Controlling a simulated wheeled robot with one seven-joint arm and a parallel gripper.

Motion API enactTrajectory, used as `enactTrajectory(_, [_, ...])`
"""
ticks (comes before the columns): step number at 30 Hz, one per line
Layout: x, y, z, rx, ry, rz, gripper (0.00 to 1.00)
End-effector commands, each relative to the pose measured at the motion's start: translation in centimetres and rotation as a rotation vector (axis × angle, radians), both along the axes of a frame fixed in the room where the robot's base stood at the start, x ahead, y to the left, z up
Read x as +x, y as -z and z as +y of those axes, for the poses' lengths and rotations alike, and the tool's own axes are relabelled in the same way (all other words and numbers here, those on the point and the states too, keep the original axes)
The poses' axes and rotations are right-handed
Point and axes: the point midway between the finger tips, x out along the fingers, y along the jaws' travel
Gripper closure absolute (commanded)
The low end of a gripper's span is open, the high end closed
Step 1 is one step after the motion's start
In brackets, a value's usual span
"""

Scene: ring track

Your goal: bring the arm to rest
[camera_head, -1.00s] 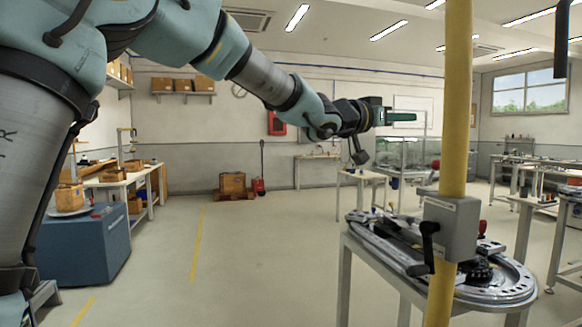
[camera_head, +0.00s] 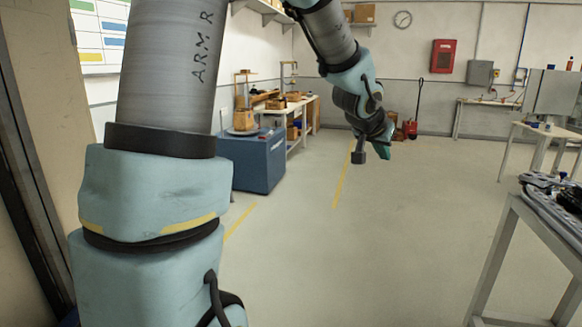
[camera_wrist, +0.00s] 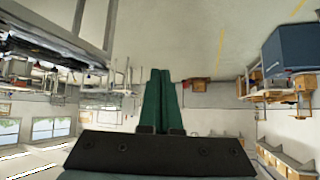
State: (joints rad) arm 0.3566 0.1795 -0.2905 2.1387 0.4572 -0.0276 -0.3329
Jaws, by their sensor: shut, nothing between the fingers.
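My arm reaches out across the upper middle of the head view and bends downward at its end. My gripper (camera_head: 385,152) hangs over open floor, with its green fingers small in this view. In the wrist view the two green fingers of my gripper (camera_wrist: 161,98) lie side by side, shut and empty. The wrist picture is upside down, with the floor at the top. Nothing touches the gripper.
A blue cabinet (camera_head: 253,160) stands left of the gripper, before a workbench (camera_head: 300,108) with boxes. The ring track (camera_head: 556,200) on its table is at the right edge. A red wall box (camera_head: 443,56) hangs at the back. The floor between is clear.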

Motion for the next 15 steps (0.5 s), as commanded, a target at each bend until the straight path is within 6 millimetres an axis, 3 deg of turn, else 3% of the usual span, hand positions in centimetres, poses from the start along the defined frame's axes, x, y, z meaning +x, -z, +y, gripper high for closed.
enactTrajectory(1, [0.1, 1.5, 3.5, 0.041, -0.064, 0.04, 1.0])
enactTrajectory(5, [-1.1, 5.3, 12.1, 0.141, -0.221, 0.169, 1.0])
enactTrajectory(9, [-4.8, 8.9, 20.8, 0.22, -0.386, 0.338, 1.0])
enactTrajectory(12, [-8.4, 10.9, 25.5, 0.252, -0.484, 0.465, 1.0])
enactTrajectory(15, [-11.7, 12.2, 28.5, 0.263, -0.554, 0.571, 1.0])
